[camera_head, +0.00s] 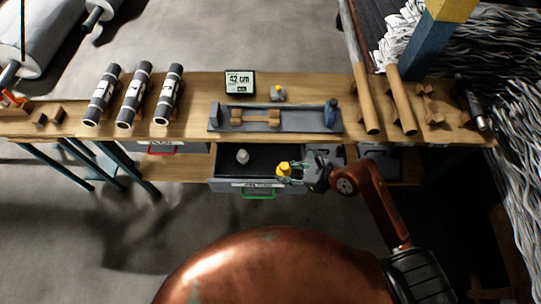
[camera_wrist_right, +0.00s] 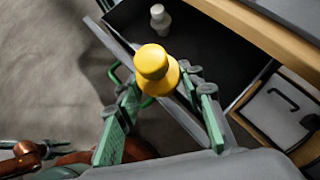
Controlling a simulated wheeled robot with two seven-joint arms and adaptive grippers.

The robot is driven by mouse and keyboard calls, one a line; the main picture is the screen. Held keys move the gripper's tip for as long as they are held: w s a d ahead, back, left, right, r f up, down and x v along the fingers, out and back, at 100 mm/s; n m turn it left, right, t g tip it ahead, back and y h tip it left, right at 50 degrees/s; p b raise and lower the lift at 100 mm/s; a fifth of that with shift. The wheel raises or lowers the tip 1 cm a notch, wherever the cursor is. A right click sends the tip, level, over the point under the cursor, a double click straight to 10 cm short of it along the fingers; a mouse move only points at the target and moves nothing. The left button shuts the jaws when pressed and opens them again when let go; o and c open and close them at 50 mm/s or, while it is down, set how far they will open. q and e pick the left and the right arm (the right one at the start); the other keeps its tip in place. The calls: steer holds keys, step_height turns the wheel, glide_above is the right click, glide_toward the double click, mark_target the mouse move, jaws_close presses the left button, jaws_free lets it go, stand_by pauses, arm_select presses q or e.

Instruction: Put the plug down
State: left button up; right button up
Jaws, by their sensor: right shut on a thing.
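A yellow plug (camera_head: 283,169) is held by my right gripper (camera_head: 296,172), which is shut on it. In the right wrist view the yellow plug (camera_wrist_right: 155,68) stands out beyond the green finger pads of the right gripper (camera_wrist_right: 162,92). It appears over the front wall of an open drawer (camera_head: 262,184); its exact height above it is hard to tell. A pale grey plug (camera_head: 242,156) stands inside the dark drawer and also shows in the right wrist view (camera_wrist_right: 160,19).
The wooden bench (camera_head: 205,116) carries a grey tray (camera_head: 216,123) with a wooden roll, a small display (camera_head: 239,83) and a small grey-and-yellow part (camera_head: 278,93). Three dark rolls (camera_head: 134,94) lie left, wooden bars (camera_head: 402,101) right. The drawer's middle floor is clear.

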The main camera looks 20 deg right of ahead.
steer(key=w+f+b, duration=0.1)
steer(key=w+f, duration=0.1)
steer(key=w, duration=0.1)
steer(key=w+f, duration=0.3)
steer(key=w, duration=0.1)
steer(key=w+d+f+b, duration=0.1)
steer(key=w+f, duration=0.2)
steer(key=w, duration=0.1)
steer(key=shift+w+f+b, duration=0.15)
steer(key=shift+w+b, duration=0.05)
steer(key=shift+b, duration=0.15)
steer(key=shift+w+d+f, duration=0.1)
steer(key=shift+w+f, duration=0.1)
steer(key=shift+f, duration=0.05)
arm_select(q)
steer(key=shift+s+f+b, duration=0.2)
steer(key=shift+s+f, duration=0.1)
steer(key=shift+f, duration=0.4)
steer(key=shift+s+f+b, duration=0.25)
steer(key=shift+s+f, duration=0.1)
steer(key=shift+f, duration=0.3)
steer(key=shift+s+f+b, duration=0.2)
steer(key=shift+s+f, duration=0.1)
steer(key=shift+f, duration=0.4)
arm_select(e)
steer(key=shift+w+f, duration=0.15)
steer(key=shift+f, duration=0.75)
steer(key=shift+w+f, duration=0.1)
steer(key=shift+f, duration=0.8)
